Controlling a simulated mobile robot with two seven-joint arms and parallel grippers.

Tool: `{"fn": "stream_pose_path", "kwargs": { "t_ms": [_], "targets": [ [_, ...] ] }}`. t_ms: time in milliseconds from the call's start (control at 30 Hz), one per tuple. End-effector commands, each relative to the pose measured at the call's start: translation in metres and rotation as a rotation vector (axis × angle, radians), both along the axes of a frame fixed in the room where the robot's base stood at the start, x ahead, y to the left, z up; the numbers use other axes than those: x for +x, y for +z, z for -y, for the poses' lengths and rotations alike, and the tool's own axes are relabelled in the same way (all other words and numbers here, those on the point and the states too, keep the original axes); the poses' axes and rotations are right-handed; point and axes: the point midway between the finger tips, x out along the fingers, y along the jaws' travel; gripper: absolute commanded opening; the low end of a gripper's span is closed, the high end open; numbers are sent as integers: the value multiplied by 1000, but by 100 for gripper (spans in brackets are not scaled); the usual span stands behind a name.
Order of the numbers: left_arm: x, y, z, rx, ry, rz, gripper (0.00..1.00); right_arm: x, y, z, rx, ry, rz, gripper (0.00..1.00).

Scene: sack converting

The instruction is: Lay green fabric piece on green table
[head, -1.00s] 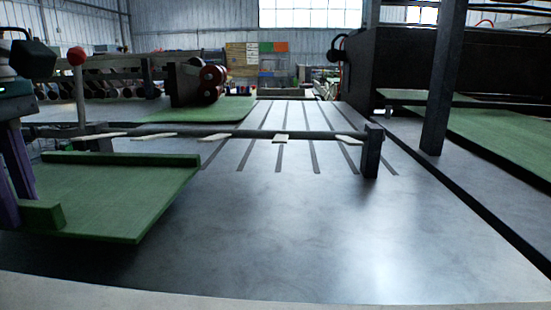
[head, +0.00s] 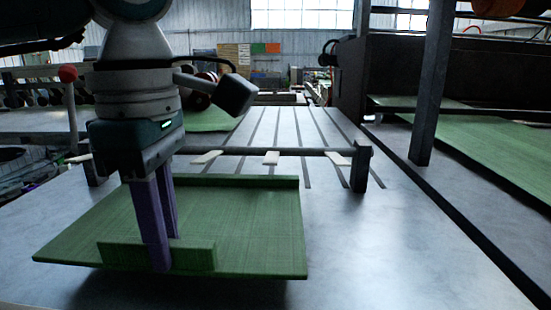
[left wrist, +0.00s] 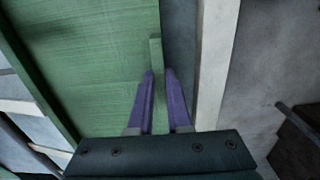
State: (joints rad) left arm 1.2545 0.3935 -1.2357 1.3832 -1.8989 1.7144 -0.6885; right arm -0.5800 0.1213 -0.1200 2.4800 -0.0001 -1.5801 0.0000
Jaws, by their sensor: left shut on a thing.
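The green fabric piece (head: 255,220) is a flat, stiff-looking green sheet with a raised strip along its far edge and a shorter one at its near edge. My left gripper (head: 166,254) has purple fingers, shut on the short near strip. The sheet is roughly level over the grey table (head: 400,255), with a dark shadow under its near edge; it seems slightly above the surface. The left wrist view shows the fingers (left wrist: 160,78) at the strip and the green sheet (left wrist: 90,60) to their left. My right gripper is not in view.
A dark rail (head: 315,152) with pale tabs crosses the table behind the sheet, ending at a short post (head: 361,168). A tall dark post (head: 430,95) and another green sheet (head: 490,150) are at the right. A red-knobbed lever (head: 69,75) stands left. The table right of the sheet is clear.

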Motion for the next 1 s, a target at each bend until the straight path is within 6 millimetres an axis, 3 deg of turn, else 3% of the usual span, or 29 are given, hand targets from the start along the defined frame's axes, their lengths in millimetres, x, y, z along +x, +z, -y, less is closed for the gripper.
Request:
{"fn": "stream_pose_path", "kwargs": {
  "t_ms": [200,300,600,1000],
  "targets": [
    [-1,-38,4,1,3,-4,0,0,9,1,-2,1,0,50],
    [1,-13,3,0,0,8,0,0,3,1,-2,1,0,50],
    [-7,31,-1,-1,0,3,0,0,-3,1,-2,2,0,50],
    [-8,40,-1,0,0,1,0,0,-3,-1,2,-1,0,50]
  ]
}}
